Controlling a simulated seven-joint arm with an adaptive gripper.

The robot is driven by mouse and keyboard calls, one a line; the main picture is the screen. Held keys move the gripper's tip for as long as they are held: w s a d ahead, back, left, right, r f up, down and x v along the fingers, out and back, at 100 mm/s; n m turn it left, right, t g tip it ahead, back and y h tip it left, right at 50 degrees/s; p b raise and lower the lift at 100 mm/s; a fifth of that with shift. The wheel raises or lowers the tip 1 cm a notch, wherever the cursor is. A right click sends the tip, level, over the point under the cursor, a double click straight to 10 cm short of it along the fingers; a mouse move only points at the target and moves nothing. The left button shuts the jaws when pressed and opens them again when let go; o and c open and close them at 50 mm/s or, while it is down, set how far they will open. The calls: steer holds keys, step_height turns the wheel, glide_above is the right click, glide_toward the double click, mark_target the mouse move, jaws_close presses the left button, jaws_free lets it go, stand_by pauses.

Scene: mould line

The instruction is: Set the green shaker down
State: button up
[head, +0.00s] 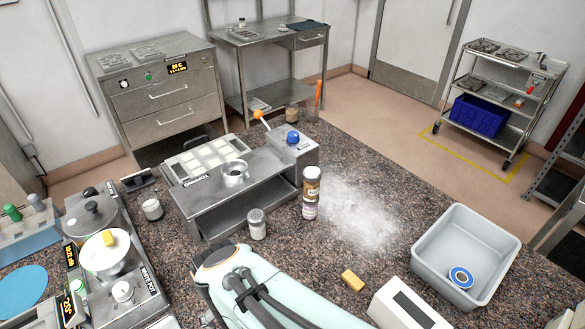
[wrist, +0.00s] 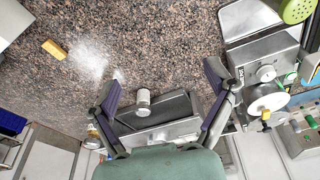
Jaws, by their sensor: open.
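A small shaker (head: 257,225) with a perforated metal top stands upright on the speckled counter, in front of the steel stand. Its body looks pale grey, and I cannot make out green on it. It also shows in the wrist view (wrist: 143,102). My gripper (wrist: 161,77) is open and empty, its two fingers spread wide with the shaker in view between them, apart from both. In the head view the fingers are hidden by my arm. A light green round perforated thing (wrist: 297,10) is cut off by the wrist view's corner; I cannot tell what it is.
Stacked jars (head: 311,192) stand right of the shaker, close to the steel stand (head: 235,200). White powder (head: 370,215) covers the counter. A yellow block (head: 352,280) and a grey tub (head: 425,259) are at right. The pot unit (head: 143,278) is at left.

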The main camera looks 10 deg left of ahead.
steer(key=s+d+r+m+g, duration=0.1)
steer(key=s+d, duration=0.3)
steer(key=d, duration=0.5)
steer(key=s+d+r+m+g, duration=0.1)
steer(key=s+d+m, duration=0.3)
steer(key=d, duration=0.6)
steer(key=shift+s+d+r, duration=0.2)
steer(key=shift+s+r, duration=0.15)
steer(key=shift+r, duration=0.1)
